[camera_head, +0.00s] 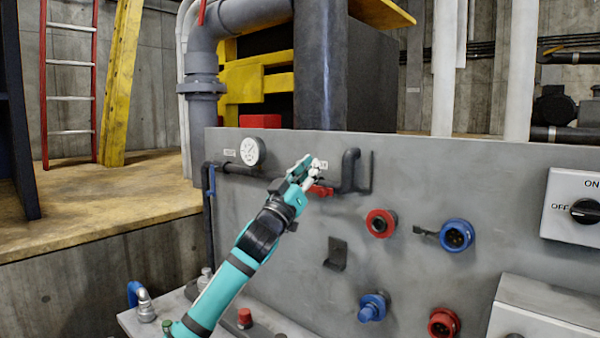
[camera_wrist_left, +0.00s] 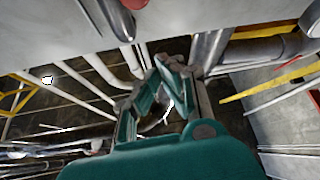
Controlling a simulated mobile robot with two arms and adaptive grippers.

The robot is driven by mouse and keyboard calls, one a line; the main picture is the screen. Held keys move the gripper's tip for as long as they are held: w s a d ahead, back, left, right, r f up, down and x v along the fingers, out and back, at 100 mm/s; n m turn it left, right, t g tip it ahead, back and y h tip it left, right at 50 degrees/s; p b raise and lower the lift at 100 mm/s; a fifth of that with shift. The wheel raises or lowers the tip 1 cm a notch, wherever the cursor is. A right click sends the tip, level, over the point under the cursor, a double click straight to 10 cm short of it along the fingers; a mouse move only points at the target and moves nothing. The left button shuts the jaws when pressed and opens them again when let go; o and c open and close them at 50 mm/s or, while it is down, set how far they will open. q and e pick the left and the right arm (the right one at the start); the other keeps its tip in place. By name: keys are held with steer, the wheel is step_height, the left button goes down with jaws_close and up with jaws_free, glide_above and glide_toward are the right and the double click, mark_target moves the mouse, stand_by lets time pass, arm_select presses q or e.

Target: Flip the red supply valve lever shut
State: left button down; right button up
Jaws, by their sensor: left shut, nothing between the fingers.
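The red valve lever (camera_head: 320,190) sits on the dark pipe (camera_head: 350,170) along the upper part of the grey panel. My left gripper (camera_head: 308,167) is shut and empty, just above and left of the lever; it hides part of the pipe. I cannot tell whether it touches the lever. The left wrist view shows the gripper (camera_wrist_left: 160,75) from behind, with a red part (camera_wrist_left: 134,4) at the top edge that may be the lever. My right gripper is not in view.
The grey panel (camera_head: 290,235) also carries a pressure gauge (camera_head: 251,151), red (camera_head: 381,223) and blue (camera_head: 456,235) sockets, a bracket (camera_head: 336,254) and an on/off switch box (camera_head: 575,208). A blue-handled tap (camera_head: 140,300) stands at lower left.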

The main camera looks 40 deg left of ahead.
mark_target(314, 189)
arm_select(q)
steer(key=f, duration=0.4)
steer(key=shift+w+d, duration=0.3)
steer(key=shift+d+f+m+h, duration=0.1)
steer(key=shift+f+m+h, duration=0.45)
steer(key=shift+m, duration=0.55)
